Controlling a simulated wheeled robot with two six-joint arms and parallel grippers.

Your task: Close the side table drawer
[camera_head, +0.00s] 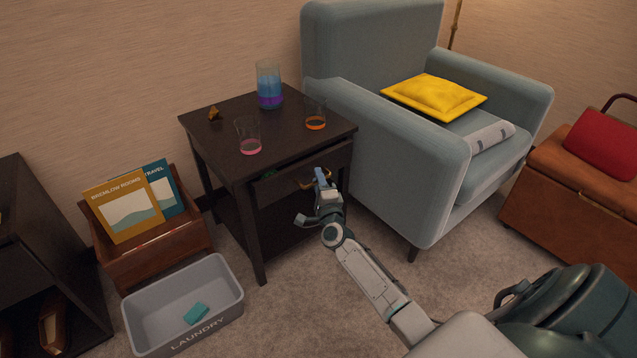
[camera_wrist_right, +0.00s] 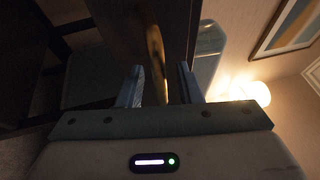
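The dark wood side table (camera_head: 215,143) stands in the middle of the head view. Its drawer (camera_head: 272,191) is partly open, with a narrow gap under the tabletop and something green inside. A brass handle (camera_head: 307,184) is on the drawer front. My right gripper (camera_head: 321,176) is at this handle. In the right wrist view, the fingers of my right gripper (camera_wrist_right: 159,86) are apart, one on each side of the handle (camera_wrist_right: 155,58), with gaps visible beside it. My left gripper is out of view.
On the tabletop stand a blue-purple glass vessel (camera_head: 268,86), two glasses (camera_head: 248,136) (camera_head: 316,115) and a small brown object (camera_head: 214,113). A grey-blue armchair (camera_head: 400,170) is close on the right. A laundry bin (camera_head: 235,278) and a magazine box (camera_head: 160,252) are at left.

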